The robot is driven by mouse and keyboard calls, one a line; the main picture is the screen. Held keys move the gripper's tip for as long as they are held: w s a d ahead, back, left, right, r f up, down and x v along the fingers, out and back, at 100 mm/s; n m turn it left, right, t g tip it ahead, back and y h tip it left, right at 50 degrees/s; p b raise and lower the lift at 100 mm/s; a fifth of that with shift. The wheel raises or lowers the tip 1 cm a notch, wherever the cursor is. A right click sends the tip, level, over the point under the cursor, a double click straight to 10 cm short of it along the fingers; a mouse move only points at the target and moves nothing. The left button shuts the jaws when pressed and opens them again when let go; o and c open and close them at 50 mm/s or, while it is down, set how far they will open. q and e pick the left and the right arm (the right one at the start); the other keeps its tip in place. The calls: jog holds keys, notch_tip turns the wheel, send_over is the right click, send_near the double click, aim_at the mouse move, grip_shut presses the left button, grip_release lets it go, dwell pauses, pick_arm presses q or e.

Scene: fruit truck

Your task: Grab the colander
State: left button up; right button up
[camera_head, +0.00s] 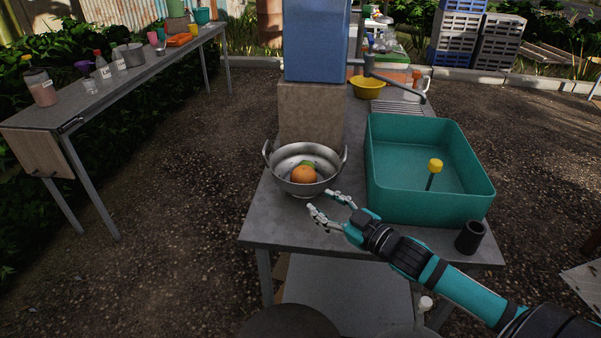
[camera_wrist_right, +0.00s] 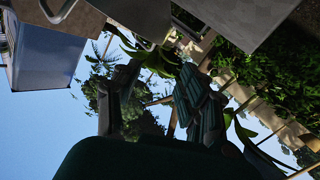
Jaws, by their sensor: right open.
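A metal colander (camera_head: 281,182) with two side handles stands upright on the grey table (camera_head: 280,226), near its left edge. An orange fruit (camera_head: 304,174) and a green fruit, partly hidden behind it, lie inside. My right gripper (camera_head: 324,204) is open and empty, just in front and to the right of the colander. Its fingers point left toward the colander's lower rim and look apart from it. The right wrist view shows the gripper's dark fingers (camera_wrist_right: 160,100) spread apart, without the colander between them. My left gripper is not in view.
A teal basin (camera_head: 430,209) with a yellow-topped stick stands to the right. A dark cup (camera_head: 470,238) is at the front right. A blue box (camera_head: 316,40) on a brown block (camera_head: 310,115) stands behind the colander. The table's front left is clear.

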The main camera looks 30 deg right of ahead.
jog(key=x, duration=0.5)
send_near(275, 173)
jog(key=shift+w+a, duration=0.15)
jog(key=shift+w, duration=0.2)
jog(key=shift+w+a+f, duration=0.15)
jog(key=shift+w, duration=0.4)
jog(key=shift+w+p, duration=0.3)
jog(key=shift+p, duration=0.05)
jog(key=x, duration=0.4)
jog(key=shift+w+f, duration=0.1)
jog(key=shift+w, duration=0.25)
grip_shut()
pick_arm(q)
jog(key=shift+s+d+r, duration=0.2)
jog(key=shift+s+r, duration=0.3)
pick_arm(e)
jog(key=shift+r, duration=0.2)
